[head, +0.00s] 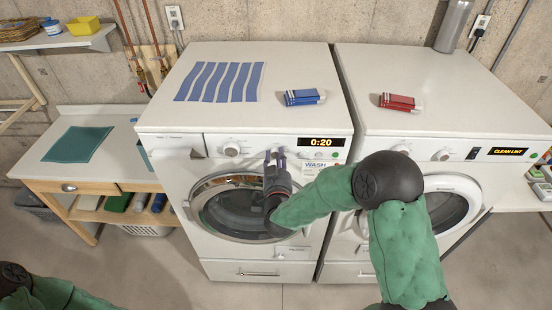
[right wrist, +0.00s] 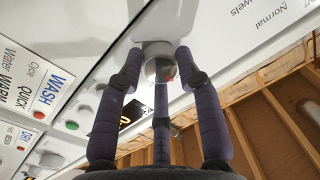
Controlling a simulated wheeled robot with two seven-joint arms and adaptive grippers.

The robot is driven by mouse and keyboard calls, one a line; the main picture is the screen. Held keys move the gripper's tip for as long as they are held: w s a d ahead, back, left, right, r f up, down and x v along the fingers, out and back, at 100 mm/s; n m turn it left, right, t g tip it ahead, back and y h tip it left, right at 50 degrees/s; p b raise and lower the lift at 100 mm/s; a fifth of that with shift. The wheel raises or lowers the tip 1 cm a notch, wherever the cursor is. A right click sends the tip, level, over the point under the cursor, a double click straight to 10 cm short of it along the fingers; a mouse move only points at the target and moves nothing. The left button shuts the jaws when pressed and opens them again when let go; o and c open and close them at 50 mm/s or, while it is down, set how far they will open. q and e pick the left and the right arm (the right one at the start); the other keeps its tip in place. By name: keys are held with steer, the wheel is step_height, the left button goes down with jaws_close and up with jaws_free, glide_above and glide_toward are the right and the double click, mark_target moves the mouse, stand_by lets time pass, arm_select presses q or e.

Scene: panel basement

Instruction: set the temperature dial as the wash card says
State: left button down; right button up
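The washer (head: 165,190) is the left machine, its display reading 0:20. My right gripper (head: 275,154) is at the middle of its control panel. In the right wrist view its dark fingers (right wrist: 160,62) stand around a round pale dial (right wrist: 158,68) with a red mark. The fingertips are close to the dial's sides; whether they touch it is unclear. The fingers mostly hide this dial in the head view. The wash card (head: 311,169) is on the washer's front. In the wrist view the wash card (right wrist: 30,85) reads Cycle QUICK, Water WARM. My left gripper is out of view.
Another dial (head: 231,149) is further left on the panel. A green button (right wrist: 71,125) and a dry card (right wrist: 15,135) also show in the wrist view. The second machine (head: 440,85) stands right, displaying CLEAN LINT.

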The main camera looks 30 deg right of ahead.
steer(key=shift+f+m+b, duration=0.1)
steer(key=shift+m+b, duration=0.2)
steer(key=shift+b, duration=0.35)
steer(key=m+b, duration=0.4)
steer(key=b, duration=0.2)
steer(key=m+b, duration=0.4)
steer(key=b, duration=0.3)
steer(key=shift+a+f+h, duration=0.1)
steer(key=shift+f+h, duration=0.1)
steer(key=shift+h, duration=0.1)
steer(key=shift+r+m+b, duration=0.15)
steer(key=shift+m+b, duration=0.65)
steer(key=shift+b, duration=0.1)
steer(key=o, duration=1.1)
steer(key=shift+o, duration=0.2)
steer(key=shift+r, duration=0.1)
steer(key=v, duration=1.2)
steer(key=shift+f, duration=0.25)
